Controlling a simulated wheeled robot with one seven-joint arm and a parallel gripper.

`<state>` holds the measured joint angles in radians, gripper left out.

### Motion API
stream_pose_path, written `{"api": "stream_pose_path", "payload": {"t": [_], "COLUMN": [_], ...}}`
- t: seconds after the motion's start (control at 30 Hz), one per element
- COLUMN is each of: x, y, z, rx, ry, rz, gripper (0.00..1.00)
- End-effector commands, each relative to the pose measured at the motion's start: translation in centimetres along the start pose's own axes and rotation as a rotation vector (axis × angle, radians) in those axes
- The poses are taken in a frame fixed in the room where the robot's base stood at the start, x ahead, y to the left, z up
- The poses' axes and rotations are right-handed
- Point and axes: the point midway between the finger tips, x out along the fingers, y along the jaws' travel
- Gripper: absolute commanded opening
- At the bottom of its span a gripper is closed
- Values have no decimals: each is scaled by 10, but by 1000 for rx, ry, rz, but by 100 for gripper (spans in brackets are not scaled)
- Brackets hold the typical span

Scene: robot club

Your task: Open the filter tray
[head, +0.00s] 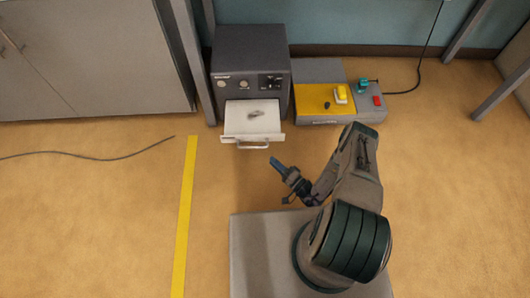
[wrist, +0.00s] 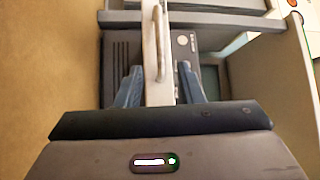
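The filter tray (head: 240,117) is a white drawer sticking out of the front of a dark grey machine (head: 250,48). The handle (wrist: 158,42) and pale tray front appear between and beyond the fingers.
A grey and yellow bench unit (head: 315,98) with a yellow part, a teal part and a red button stands right of the machine. A black cable runs from it. A yellow floor line (head: 186,210) and loose cable (head: 90,156) lie left. Floor before the tray is clear.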

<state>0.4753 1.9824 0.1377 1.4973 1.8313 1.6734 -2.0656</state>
Motion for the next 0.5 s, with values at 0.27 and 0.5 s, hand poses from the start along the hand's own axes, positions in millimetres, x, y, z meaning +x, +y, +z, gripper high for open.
{"api": "stream_pose_path", "payload": {"t": [0.27,0.5], "x": [-28,-29], "y": [0,0], "z": [0,0], "rx": [-1,-1], "ry": [0,-1], "rz": [0,0], "gripper": [34,34]}}
